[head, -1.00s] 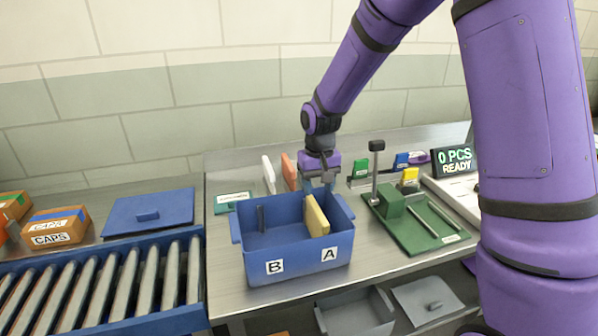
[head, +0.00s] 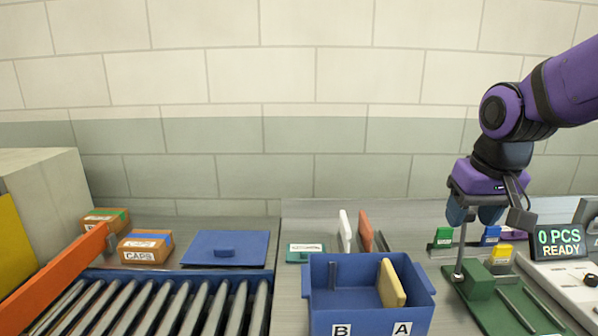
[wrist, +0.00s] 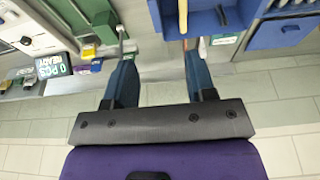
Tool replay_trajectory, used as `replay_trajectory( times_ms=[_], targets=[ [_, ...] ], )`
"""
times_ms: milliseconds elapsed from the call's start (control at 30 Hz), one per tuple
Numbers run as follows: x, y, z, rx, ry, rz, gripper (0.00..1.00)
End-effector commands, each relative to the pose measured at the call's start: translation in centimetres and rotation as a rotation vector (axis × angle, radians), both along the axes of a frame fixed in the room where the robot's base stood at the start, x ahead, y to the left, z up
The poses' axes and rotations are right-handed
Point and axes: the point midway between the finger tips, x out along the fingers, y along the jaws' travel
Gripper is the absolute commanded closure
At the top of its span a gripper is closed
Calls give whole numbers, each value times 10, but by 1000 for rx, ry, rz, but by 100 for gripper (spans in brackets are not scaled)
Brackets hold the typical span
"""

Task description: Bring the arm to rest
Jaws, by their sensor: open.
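My gripper (head: 476,214) is at the right in the head view, fingers pointing down, at the end of my purple arm. It is above the back of the bench, close to the post of the green fixture (head: 480,284). In the wrist view the two blue fingers (wrist: 160,72) stand wide apart with nothing between them. The blue bin (head: 352,312), labelled B and A, stands left of the gripper. A tan panel (head: 391,284) stands upright inside the bin. How much space separates the gripper and the fixture post is hard to tell.
White (head: 345,230) and orange (head: 365,231) panels stand behind the bin. A display reading 0 PCS READY (head: 559,243) is to the right. A roller conveyor (head: 170,308), a blue lid (head: 226,248) and a CAPS box (head: 145,247) are at the left. The wall is behind.

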Motion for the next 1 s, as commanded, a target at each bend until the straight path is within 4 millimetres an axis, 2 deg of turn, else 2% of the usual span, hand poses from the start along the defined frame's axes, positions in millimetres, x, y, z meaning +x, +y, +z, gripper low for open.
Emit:
replay_trajectory(
  times_ms=[33,200,500,700,1000],
  targets=[
    [-14,-3,9,1,-24,-2,49],
    [-55,-10,26,2,-81,-1,49],
    [-121,-18,40,8,-170,1,49],
    [-139,-20,40,9,-195,3,49],
    [-141,-20,40,9,-197,3,49]
  ],
)
